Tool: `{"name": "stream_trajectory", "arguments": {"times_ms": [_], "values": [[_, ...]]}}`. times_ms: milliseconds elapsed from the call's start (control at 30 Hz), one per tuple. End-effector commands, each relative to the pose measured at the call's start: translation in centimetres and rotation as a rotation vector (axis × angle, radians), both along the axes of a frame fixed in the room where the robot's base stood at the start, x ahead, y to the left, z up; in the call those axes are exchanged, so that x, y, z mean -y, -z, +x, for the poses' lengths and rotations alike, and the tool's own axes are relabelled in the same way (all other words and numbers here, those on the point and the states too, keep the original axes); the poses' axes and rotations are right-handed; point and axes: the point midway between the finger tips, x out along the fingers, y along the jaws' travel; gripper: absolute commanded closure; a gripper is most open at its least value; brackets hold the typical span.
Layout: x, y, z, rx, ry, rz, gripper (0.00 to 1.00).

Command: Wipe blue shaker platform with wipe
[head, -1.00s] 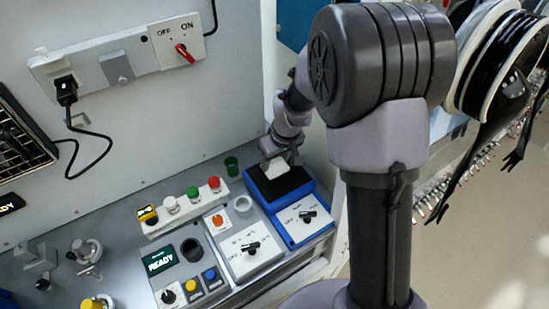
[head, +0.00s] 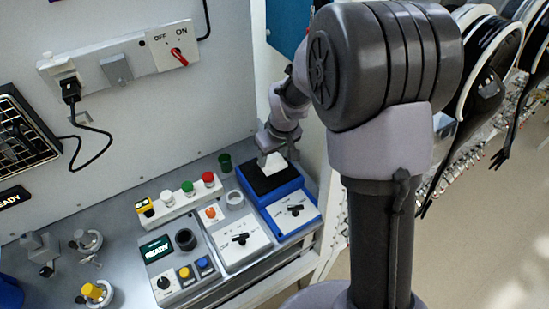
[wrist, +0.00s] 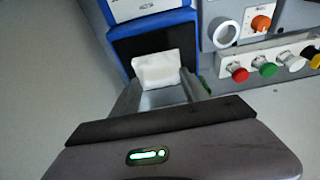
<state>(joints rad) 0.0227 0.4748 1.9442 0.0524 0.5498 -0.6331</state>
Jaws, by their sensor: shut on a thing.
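The blue shaker (head: 283,205) stands at the right end of the bench, with a black platform (head: 262,183) on top and a white control panel in front. My gripper (head: 270,155) is over the back part of the platform. It is shut on a white wipe (head: 276,163). In the wrist view, the wipe (wrist: 158,70) sits between the fingers and covers part of the black platform (wrist: 150,42). Whether the wipe touches the platform is hard to tell.
The back wall carries a switch (head: 178,53).

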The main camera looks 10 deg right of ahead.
Motion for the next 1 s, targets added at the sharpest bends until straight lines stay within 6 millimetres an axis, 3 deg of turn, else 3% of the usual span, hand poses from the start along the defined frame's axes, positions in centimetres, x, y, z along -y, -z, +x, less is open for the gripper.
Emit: {"name": "stream_trajectory", "arguments": {"times_ms": [400, 1000], "values": [[-0.4, -3.6, 0.4, 0.001, 0.001, 0.000, 0.98], [0.1, -3.5, 0.3, 0.001, 0.012, -0.001, 0.98]]}}
